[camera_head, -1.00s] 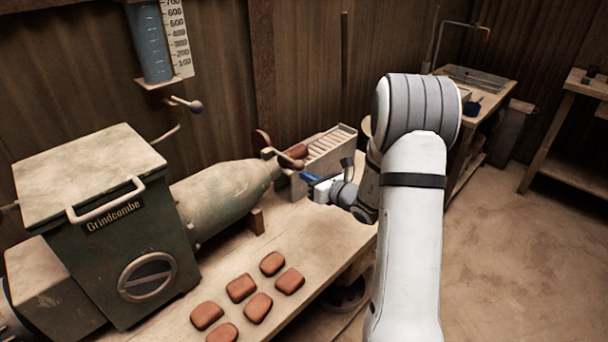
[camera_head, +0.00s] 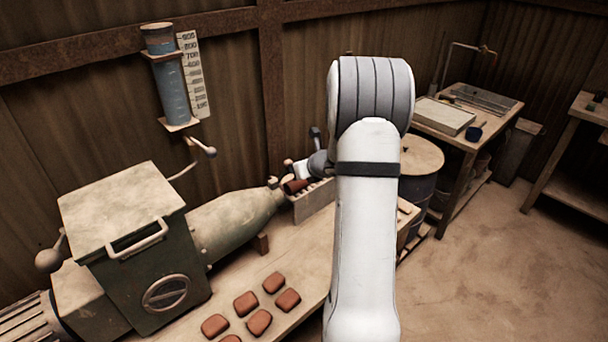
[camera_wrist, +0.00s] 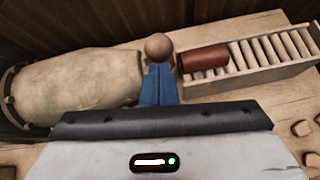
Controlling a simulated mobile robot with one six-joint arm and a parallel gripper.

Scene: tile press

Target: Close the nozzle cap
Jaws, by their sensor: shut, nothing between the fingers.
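The pale barrel (camera_head: 235,220) of the Grindcombe machine tapers to its nozzle end, and also shows in the wrist view (camera_wrist: 80,90). A round brown knob (camera_wrist: 159,47) stands at the nozzle end, just beyond my fingertips; a small knob also shows there in the head view (camera_head: 272,182). The face of the nozzle cap is not clearly visible, so I cannot tell how it sits. My gripper (camera_wrist: 158,72) is shut and empty, its blue fingers close to the knob; I cannot tell if they touch.
A red-brown clay roll (camera_wrist: 203,60) lies at the near end of a roller rack (camera_wrist: 270,52), right of the nozzle. Several clay tiles (camera_head: 259,322) lie on the bench (camera_head: 315,255). A crank handle (camera_head: 203,148) sticks out from the wall. A drum (camera_head: 420,160) stands beyond my arm.

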